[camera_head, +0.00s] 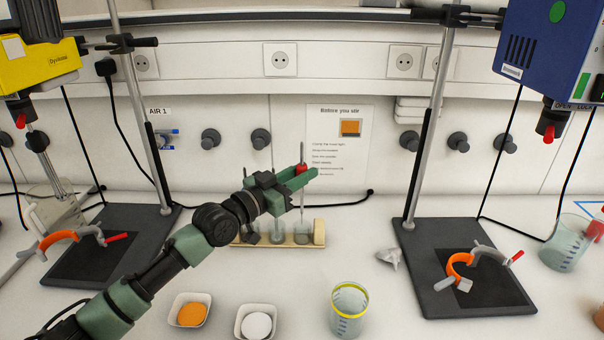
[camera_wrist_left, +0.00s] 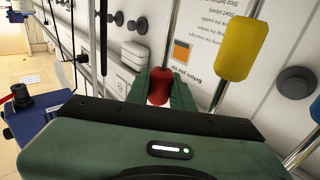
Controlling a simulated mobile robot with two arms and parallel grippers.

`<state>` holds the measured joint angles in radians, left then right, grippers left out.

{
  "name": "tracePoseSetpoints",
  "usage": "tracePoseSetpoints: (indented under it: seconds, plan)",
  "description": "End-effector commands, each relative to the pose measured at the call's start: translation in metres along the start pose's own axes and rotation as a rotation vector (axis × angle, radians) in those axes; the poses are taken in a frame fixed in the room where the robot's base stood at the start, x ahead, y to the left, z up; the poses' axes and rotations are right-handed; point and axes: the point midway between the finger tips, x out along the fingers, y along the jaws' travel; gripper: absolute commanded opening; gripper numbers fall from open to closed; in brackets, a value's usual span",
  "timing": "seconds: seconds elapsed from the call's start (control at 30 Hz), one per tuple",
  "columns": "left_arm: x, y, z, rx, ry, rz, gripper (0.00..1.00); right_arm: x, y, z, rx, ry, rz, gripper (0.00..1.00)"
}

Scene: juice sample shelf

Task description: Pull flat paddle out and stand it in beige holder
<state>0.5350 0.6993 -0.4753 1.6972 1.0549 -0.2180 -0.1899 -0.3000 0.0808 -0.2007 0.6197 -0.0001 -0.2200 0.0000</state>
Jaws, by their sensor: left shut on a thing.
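My left gripper (camera_head: 304,177) is shut on the red grip (camera_head: 301,169) of a thin upright metal rod, a stirrer. The red grip also shows between the green fingers in the left wrist view (camera_wrist_left: 159,87). The rod runs down to the right part of the beige holder (camera_head: 319,234) on the bench; I cannot tell whether its lower end is seated or just clear. A stirrer with a yellow grip (camera_wrist_left: 243,51) stands beside it in the left wrist view. The gripper and arm hide the other stirrers' upper parts in the head view. My right gripper is not in view.
Stands with black bases, left (camera_head: 128,228) and right (camera_head: 480,300), carry orange clamps. In front are a dish of orange powder (camera_head: 191,312), a dish of white powder (camera_head: 256,325) and a yellow-rimmed beaker (camera_head: 347,312).

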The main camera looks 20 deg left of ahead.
Motion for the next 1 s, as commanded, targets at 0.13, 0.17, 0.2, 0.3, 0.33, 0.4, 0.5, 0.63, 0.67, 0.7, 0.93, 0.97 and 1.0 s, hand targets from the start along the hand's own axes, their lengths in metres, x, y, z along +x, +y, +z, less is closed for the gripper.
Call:
tracePoseSetpoints:
  seconds: [0.13, 0.17, 0.2, 0.3, 0.33, 0.4, 0.5, 0.63, 0.67, 0.7, 0.93, 0.97, 1.0]
  plan:
    - [0.000, 0.000, 0.004, 0.000, 0.001, 0.000, 0.00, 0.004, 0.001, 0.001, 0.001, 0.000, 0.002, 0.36]
    - [0.000, 0.000, 0.004, 0.000, 0.001, 0.000, 0.00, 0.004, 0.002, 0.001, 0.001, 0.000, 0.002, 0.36]
    - [0.000, 0.000, 0.005, 0.000, 0.001, 0.000, 0.00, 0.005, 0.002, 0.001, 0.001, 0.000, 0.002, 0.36]
    - [-0.001, 0.000, 0.008, 0.000, 0.001, 0.000, 0.00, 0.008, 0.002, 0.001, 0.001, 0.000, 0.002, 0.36]
    - [-0.001, 0.000, 0.009, 0.000, 0.001, 0.000, 0.00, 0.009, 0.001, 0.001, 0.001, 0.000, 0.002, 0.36]
    - [-0.001, 0.000, 0.010, 0.000, 0.001, 0.000, 0.00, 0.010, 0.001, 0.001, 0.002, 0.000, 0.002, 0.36]
    - [-0.001, 0.000, 0.013, 0.001, 0.001, 0.000, 0.00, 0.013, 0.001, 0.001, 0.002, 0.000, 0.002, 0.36]
    - [-0.001, 0.000, 0.016, 0.001, 0.001, 0.000, 0.00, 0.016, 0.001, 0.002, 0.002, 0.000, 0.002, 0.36]
    - [-0.001, 0.000, 0.017, 0.001, 0.001, 0.000, 0.00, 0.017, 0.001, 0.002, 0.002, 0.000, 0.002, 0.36]
    - [-0.001, 0.000, 0.018, 0.001, 0.001, 0.000, 0.00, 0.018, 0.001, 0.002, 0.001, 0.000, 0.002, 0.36]
    - [-0.002, 0.001, 0.024, 0.001, 0.001, 0.000, 0.00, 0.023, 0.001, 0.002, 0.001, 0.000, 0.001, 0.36]
    - [-0.002, 0.001, 0.024, 0.001, 0.001, 0.000, 0.00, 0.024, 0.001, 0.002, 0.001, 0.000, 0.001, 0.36]
    - [-0.002, 0.001, 0.025, 0.001, 0.001, 0.000, 0.00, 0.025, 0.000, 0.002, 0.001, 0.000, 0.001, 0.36]
